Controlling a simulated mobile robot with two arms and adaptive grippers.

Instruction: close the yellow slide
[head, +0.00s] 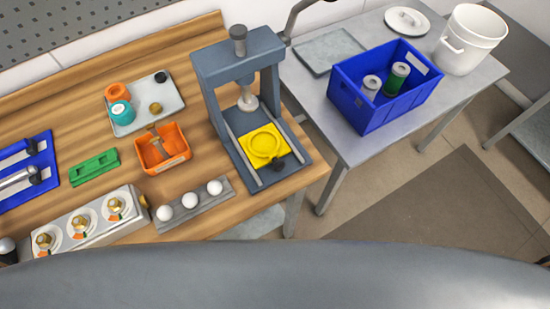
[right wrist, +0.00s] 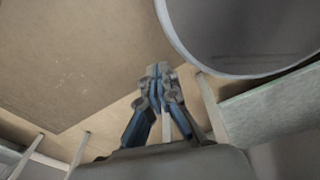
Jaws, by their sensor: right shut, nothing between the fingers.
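The yellow slide (head: 265,144) is a flat plate with a round ring on it, in the grey press (head: 240,80) at the right end of the wooden bench. It lies between two rails toward the press's front, with a dark knob (head: 278,164) at its near edge. The press's plunger (head: 247,99) hangs above and behind it. In the right wrist view my right gripper (right wrist: 160,72) is shut and empty, over the floor and away from the slide. My left gripper is in neither view.
Left of the press are an orange bin (head: 163,148) and a rack with white balls (head: 194,201). A grey table right of it carries a blue crate (head: 385,88) and a white bucket (head: 468,38). A large grey rounded surface fills the head view's bottom.

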